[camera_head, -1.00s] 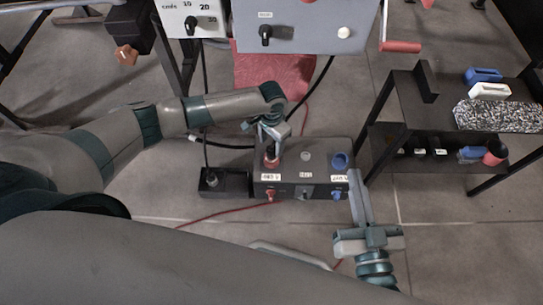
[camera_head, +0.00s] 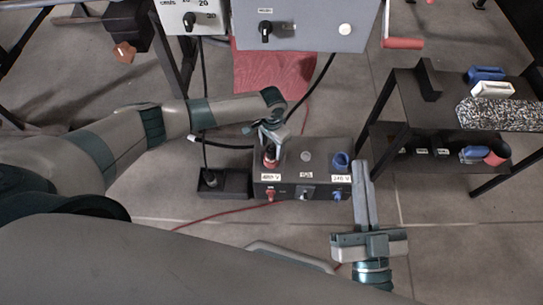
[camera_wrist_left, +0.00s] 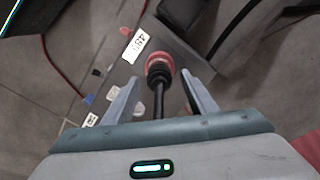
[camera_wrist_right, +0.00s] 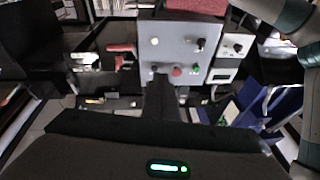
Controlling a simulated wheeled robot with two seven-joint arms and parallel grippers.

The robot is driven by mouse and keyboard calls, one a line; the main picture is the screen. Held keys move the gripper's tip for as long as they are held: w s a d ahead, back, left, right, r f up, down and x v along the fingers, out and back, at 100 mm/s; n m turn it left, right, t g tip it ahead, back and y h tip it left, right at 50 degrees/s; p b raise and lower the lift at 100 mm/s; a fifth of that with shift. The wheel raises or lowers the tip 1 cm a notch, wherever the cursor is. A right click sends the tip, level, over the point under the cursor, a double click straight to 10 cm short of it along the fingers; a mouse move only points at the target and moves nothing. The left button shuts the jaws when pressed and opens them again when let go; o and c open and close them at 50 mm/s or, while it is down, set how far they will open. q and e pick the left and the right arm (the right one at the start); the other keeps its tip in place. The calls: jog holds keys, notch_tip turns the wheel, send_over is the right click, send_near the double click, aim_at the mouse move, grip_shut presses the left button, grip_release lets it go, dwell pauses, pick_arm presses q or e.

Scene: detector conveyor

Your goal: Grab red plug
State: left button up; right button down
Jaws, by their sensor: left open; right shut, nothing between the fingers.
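The red plug (camera_wrist_left: 160,70) sits upright in the left socket of the black power box (camera_head: 287,192). In the left wrist view it has a red rim, a dark ribbed body and a black cable running toward me. My left gripper (camera_head: 270,146) is open above it, with one finger on each side of the plug; I cannot tell whether they touch it. In the head view the gripper partly hides the plug. My right gripper (camera_head: 362,167) is shut and empty, just right of the box. Its fingers also show in the right wrist view (camera_wrist_right: 160,82).
A blue socket (camera_head: 341,160) is at the box's right end. A small black block (camera_head: 225,184) stands left of the box. A grey control panel (camera_head: 305,30) is behind. A dark shelf (camera_head: 440,95) with several items stands right. Cables lie on the floor.

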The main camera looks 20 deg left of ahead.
pick_arm(q)
jog(key=shift+f, duration=0.9)
pick_arm(e)
jog(key=shift+s+r+t+y, duration=0.15)
jog(key=shift+s+r+t, duration=0.15)
jog(key=shift+r, duration=0.25)
jog(key=shift+s+r+t+y, duration=0.15)
jog(key=shift+s+r+t, duration=0.15)
jog(key=shift+r, duration=0.2)
pick_arm(q)
jog(key=c, duration=1.2)
